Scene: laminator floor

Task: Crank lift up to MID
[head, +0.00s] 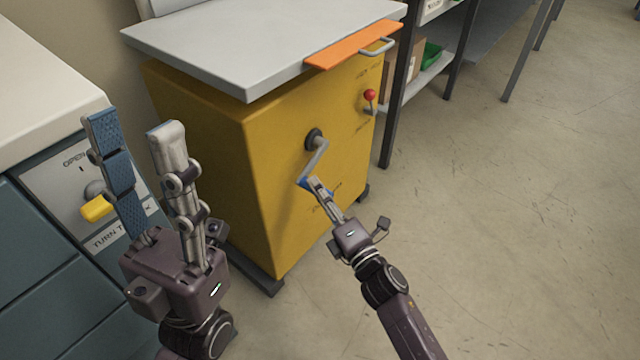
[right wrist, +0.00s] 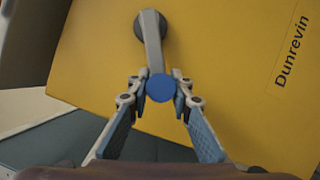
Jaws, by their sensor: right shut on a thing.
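The yellow lift cart (head: 270,130) stands in the middle of the head view under a grey top (head: 230,45). A metal crank (head: 316,158) sticks out from a dark hub on its front face, its arm pointing down and slightly left. My right gripper (head: 314,186) is at the crank's lower end, shut on the handle. In the right wrist view the blue round end of the handle (right wrist: 160,88) sits between the fingertips, and the crank arm (right wrist: 153,40) runs up to the hub. My left gripper (head: 132,125) is open and empty, left of the cart.
A teal cabinet (head: 40,270) with a yellow-handled switch (head: 97,207) stands at the left, close to my left gripper. An orange panel (head: 354,44) with a handle and a red-knobbed lever (head: 369,96) are on the cart. Shelving stands behind; the floor at right is clear.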

